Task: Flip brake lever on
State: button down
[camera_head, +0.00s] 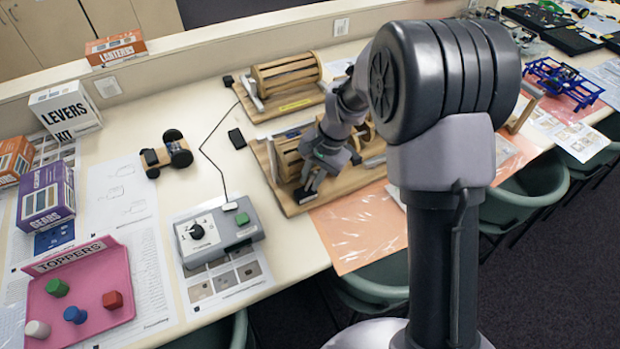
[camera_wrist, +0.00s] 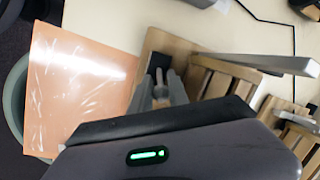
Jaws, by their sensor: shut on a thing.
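The wooden roller device (camera_head: 263,160) with a slatted drum lies on a board in the middle of the table. My gripper (camera_head: 306,192) is low over the near end of its board. In the wrist view my gripper (camera_wrist: 161,88) is shut on a small dark upright piece, which looks like the brake lever (camera_wrist: 158,76), by the wooden board (camera_wrist: 172,46). A grey bar (camera_wrist: 262,63) runs beside the slatted drum (camera_wrist: 222,84). My arm hides part of the device in the head view, and the fingers hide much of the lever.
A second slatted roller device (camera_head: 285,75) stands behind. A grey control box (camera_head: 218,232) with a black knob and green button is at left, its cable running back. An orange sheet (camera_head: 365,230) lies in front right. A pink toppers tray (camera_head: 75,300) is front left.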

jog(key=c, duration=1.4)
grip_release()
jog(key=shift+w, duration=0.1)
jog(key=w+p+v, duration=0.1)
jog(key=p+v, duration=0.4)
jog(key=v, duration=1.2)
jog(key=shift+s+r, duration=0.25)
jog(key=shift+s, duration=0.25)
